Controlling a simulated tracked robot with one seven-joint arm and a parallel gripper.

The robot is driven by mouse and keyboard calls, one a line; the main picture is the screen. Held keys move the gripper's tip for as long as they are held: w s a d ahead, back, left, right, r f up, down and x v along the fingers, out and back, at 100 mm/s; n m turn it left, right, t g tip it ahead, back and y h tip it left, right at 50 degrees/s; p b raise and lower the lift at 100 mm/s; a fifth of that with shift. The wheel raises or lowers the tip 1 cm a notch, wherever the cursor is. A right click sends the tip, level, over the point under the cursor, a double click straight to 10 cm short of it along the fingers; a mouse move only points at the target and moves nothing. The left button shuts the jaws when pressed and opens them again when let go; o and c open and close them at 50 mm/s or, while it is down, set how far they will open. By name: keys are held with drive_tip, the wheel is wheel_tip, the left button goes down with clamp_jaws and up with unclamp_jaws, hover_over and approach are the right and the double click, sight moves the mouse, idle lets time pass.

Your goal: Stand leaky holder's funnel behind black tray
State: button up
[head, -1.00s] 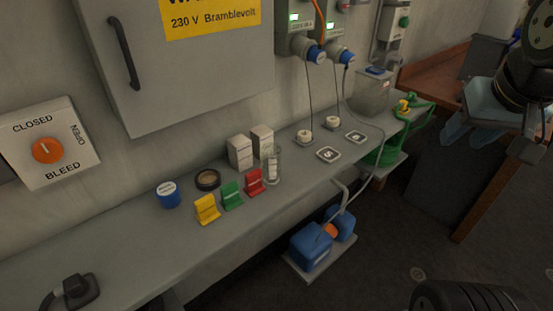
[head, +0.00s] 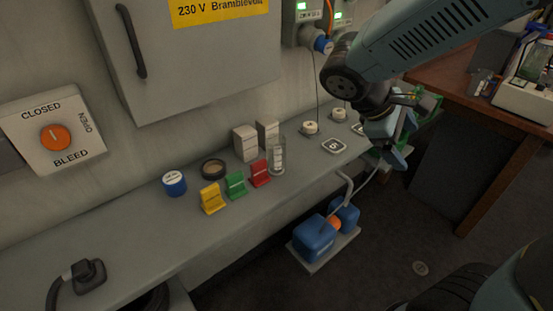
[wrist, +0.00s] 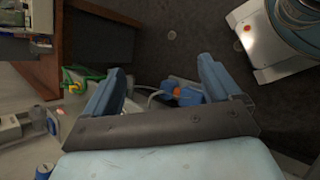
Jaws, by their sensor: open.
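I cannot pick out a funnel, a leaky holder or a black tray for certain in either view. My gripper (head: 392,150) is at the right end of the grey wall bench (head: 225,225) in the head view, partly hidden by my own wrist. In the wrist view its two blue fingers (wrist: 163,82) stand wide apart with nothing held between them. Beyond them lie the floor and a blue pump unit.
The bench holds a blue tin (head: 174,183), a round dark dish (head: 213,168), yellow (head: 212,199), green (head: 235,185) and red (head: 260,173) stands, white boxes (head: 245,143) and a glass cylinder (head: 277,157). The blue pump (head: 314,237) is on the floor. A wooden desk (head: 480,125) stands right.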

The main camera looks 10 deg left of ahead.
drive_tip(key=w+a+f+n+t+h, duration=0.2)
drive_tip(key=w+a+n+t, duration=0.1)
drive_tip(key=a+n, duration=0.3)
drive_tip(key=n+t+y, duration=0.6)
drive_tip(key=n+t, duration=0.6)
drive_tip(key=n, duration=0.2)
approach(272, 146)
drive_tip(key=x, duration=1.3)
drive_tip(key=shift+s, duration=0.1)
drive_tip(key=shift+c, duration=0.5)
drive_tip(key=c, duration=1.4)
